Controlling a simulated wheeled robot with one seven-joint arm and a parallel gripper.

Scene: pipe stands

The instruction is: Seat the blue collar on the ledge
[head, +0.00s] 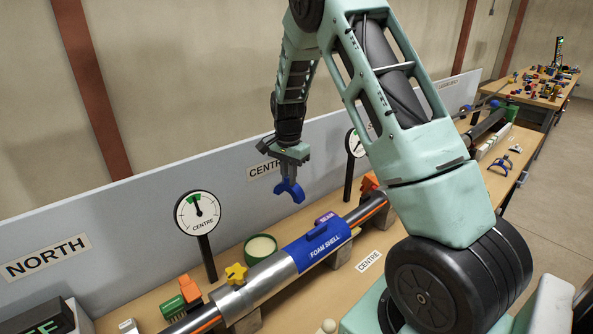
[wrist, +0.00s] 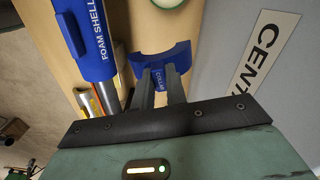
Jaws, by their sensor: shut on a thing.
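The blue collar (head: 290,192) is a curved half-ring with its open side down. It hangs in the air above the bench, behind the pipe and in front of the grey back panel. My gripper (head: 288,176) points down and is shut on the collar's upper part. In the wrist view the collar (wrist: 163,62) sits between the fingertips (wrist: 160,84), apart from the blue foam shell (wrist: 88,35). In the head view the foam shell (head: 318,243) lies around the pipe (head: 262,283), below the collar. I cannot tell which surface is the ledge.
A yellow star knob (head: 236,273) and a green round tub (head: 261,248) stand near the pipe. A gauge on a post (head: 199,213) rises at left, another (head: 354,142) at right.

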